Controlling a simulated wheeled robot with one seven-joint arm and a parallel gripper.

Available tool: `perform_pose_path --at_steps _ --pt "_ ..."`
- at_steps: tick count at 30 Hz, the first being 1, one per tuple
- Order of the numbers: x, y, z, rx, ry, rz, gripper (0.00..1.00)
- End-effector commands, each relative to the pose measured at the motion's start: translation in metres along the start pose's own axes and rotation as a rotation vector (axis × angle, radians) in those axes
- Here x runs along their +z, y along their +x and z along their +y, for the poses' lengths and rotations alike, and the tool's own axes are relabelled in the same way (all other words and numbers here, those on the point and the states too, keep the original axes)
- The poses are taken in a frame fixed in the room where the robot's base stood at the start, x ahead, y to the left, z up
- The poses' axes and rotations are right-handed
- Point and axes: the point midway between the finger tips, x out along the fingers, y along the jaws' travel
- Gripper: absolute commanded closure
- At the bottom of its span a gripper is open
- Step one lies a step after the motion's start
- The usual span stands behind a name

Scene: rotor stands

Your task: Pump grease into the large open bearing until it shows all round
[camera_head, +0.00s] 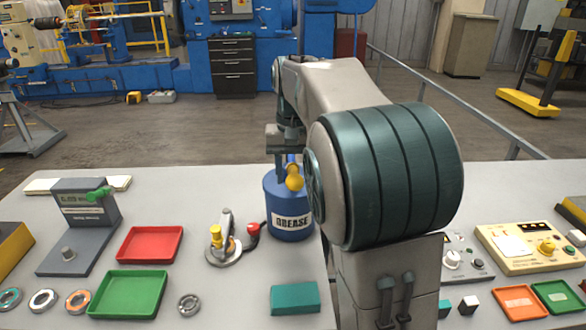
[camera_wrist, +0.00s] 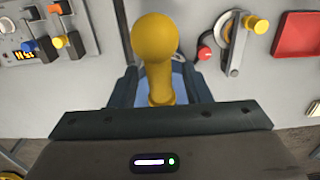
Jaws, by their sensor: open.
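A blue grease can (camera_head: 290,212) marked GREASE stands on the bench, with a yellow pump knob (camera_head: 294,180) on top. My gripper (camera_head: 285,160) is above the can, pointing down. In the wrist view the yellow knob (camera_wrist: 155,45) rises between the open fingers of my gripper (camera_wrist: 160,88); I cannot tell whether they touch it. Left of the can is a grey round piece (camera_head: 222,252) with an upright lever and a yellow knob. A red nozzle-like part (camera_head: 252,231) lies between it and the can. Whether the round piece is the large bearing, and any grease on it, cannot be made out.
A red tray (camera_head: 150,245), a green tray (camera_head: 128,294) and small bearings (camera_head: 189,303) lie to the left. A teal block (camera_head: 295,298) lies in front of the can. Control boxes (camera_head: 530,248) stand at right. My arm hides part of the bench behind it.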

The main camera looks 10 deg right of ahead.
Motion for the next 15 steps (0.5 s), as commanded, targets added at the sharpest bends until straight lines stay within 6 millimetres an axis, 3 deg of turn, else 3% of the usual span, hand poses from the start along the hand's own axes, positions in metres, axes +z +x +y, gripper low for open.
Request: perform_pose_path --at_steps 4,8,15 --pt "0.0000 -0.0006 0.0000 0.000 0.000 0.000 0.56" --pt "0.0001 -0.0006 0.0000 0.000 0.000 0.000 0.90" --pt "0.0001 0.0004 0.0000 0.000 0.000 -0.001 0.91"
